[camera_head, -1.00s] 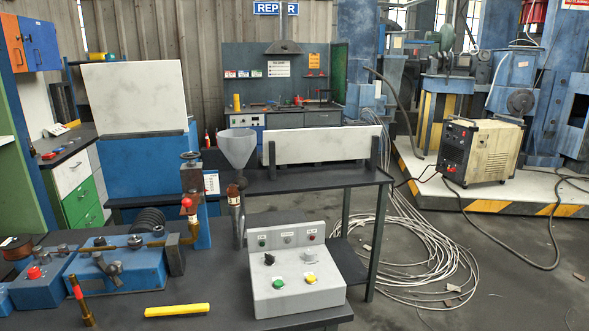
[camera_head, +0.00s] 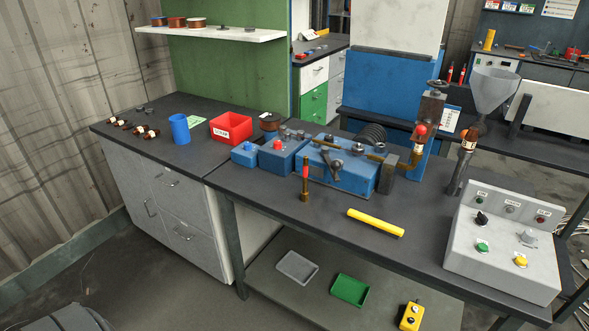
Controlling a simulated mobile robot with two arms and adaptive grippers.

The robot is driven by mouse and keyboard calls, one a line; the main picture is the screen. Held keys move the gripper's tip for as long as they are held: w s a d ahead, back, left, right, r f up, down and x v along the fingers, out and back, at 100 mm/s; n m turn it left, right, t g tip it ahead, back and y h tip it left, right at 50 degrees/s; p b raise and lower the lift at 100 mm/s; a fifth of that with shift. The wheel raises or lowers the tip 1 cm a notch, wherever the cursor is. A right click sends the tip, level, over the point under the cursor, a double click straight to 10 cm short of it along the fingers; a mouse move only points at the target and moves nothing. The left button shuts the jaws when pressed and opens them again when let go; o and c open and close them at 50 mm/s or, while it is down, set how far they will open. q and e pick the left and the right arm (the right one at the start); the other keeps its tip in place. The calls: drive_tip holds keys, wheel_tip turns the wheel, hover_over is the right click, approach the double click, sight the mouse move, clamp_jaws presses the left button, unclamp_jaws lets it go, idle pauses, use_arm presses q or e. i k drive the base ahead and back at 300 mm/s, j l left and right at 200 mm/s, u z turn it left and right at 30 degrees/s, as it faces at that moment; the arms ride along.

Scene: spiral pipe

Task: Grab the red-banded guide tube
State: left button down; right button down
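The red-banded guide tube (camera_head: 305,182) stands upright on the dark workbench (camera_head: 270,195), in front of the blue machine (camera_head: 345,173). It is a thin brass-coloured tube with a red band on its upper part and a wider foot. A yellow bar (camera_head: 375,223) lies on the bench to its right. Neither of my grippers shows in the head view.
A grey control box (camera_head: 505,250) with buttons stands at the bench's right end, near a funnel (camera_head: 494,90). A blue cup (camera_head: 180,128) and red bin (camera_head: 231,128) stand on the left bench. The bench front left of the tube is clear. Trays lie on the lower shelf (camera_head: 330,265).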

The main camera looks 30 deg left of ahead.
sight(304, 195)
drive_tip(key=u, duration=1)
